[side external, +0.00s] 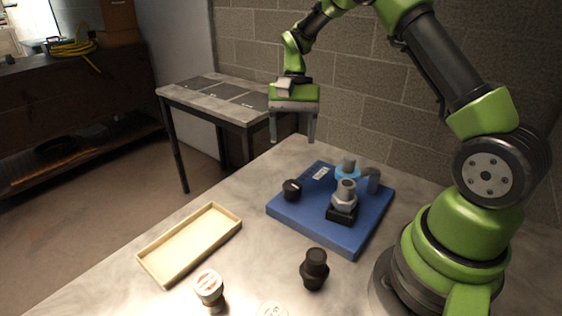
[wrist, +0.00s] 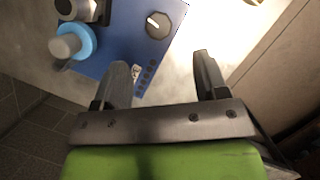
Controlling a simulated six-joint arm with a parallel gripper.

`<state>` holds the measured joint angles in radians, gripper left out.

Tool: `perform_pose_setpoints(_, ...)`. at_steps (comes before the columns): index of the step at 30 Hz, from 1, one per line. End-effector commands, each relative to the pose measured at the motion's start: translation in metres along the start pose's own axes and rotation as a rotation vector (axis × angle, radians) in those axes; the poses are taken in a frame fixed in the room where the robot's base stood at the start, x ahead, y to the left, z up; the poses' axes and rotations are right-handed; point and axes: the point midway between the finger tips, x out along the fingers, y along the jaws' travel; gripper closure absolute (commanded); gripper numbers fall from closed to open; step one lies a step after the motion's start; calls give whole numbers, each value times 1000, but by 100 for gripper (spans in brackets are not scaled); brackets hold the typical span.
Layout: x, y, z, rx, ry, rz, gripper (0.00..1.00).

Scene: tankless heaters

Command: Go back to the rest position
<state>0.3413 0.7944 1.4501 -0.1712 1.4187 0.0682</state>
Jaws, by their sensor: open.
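My gripper (side external: 293,137) is open and empty. It hangs above the far left edge of the blue heater panel (side external: 345,237) with its fingers pointing down, clear of everything. In the wrist view the two fingers (wrist: 164,82) are wide apart, with the tabletop and the edge of the blue panel (wrist: 117,42) beyond them. The panel carries a black knob (side external: 292,190), a metal fitting on a black base (side external: 343,205) and a fitting with a light blue ring (side external: 347,172). The knob (wrist: 158,25) and the blue-ringed fitting (wrist: 75,42) also show in the wrist view.
An empty cream tray (side external: 190,244) lies on the table left of the panel. A black part (side external: 314,269) and a white-topped part (side external: 209,289) stand near the front. Another round part (side external: 273,310) is cut off below. A side table (side external: 215,97) and block wall stand behind.

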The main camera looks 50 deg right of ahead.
Motion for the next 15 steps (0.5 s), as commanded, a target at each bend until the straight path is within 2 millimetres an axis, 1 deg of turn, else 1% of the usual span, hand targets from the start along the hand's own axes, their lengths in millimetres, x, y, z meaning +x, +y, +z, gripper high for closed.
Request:
perform_pose_setpoints(1, -12, -2, 10, -29, 33, -14, 33)
perform_pose_setpoints(3, -30, -4, 27, -76, 86, -35, 33)
perform_pose_setpoints(5, -46, -5, 45, -122, 137, -58, 33)
perform_pose_setpoints(6, -55, -4, 58, -155, 171, -73, 33)
perform_pose_setpoints(8, -68, -2, 77, -202, 224, -97, 33)
perform_pose_setpoints(9, -75, 0, 90, -233, 257, -113, 33)
perform_pose_setpoints(12, -90, 8, 121, -310, 343, -157, 33)
perform_pose_setpoints(15, -98, 20, 151, -386, 426, -203, 33)
